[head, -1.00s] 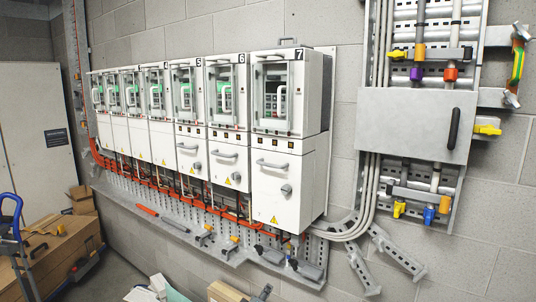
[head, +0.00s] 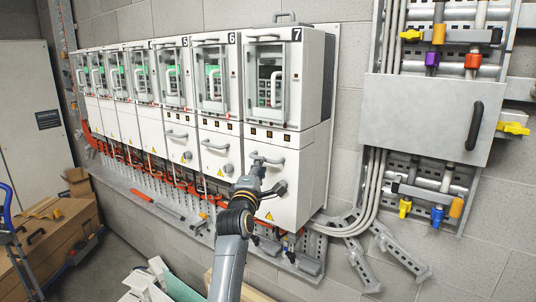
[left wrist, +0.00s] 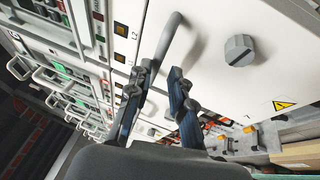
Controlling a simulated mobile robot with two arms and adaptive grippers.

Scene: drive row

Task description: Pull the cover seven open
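Cover seven (head: 305,160), the white lower door of the drive marked 7, looks shut and flush. It also fills the upper right of the left wrist view (left wrist: 225,90). Its grey bar handle (head: 267,160) sits near the top, with a grey knob (head: 279,189) below. In the left wrist view the handle (left wrist: 175,38) runs down between the fingers of my left gripper (left wrist: 163,70). The fingers stand apart on either side of it, with a gap showing. In the head view my left gripper (head: 250,182) is in front of the door, partly hiding it. My right gripper is not in view.
Several similar drives (head: 180,75) stand in a row to the left. A grey panel with a black handle (head: 475,125), pipes and coloured valves is on the right. A ledge (head: 165,207) with tools runs below the drives.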

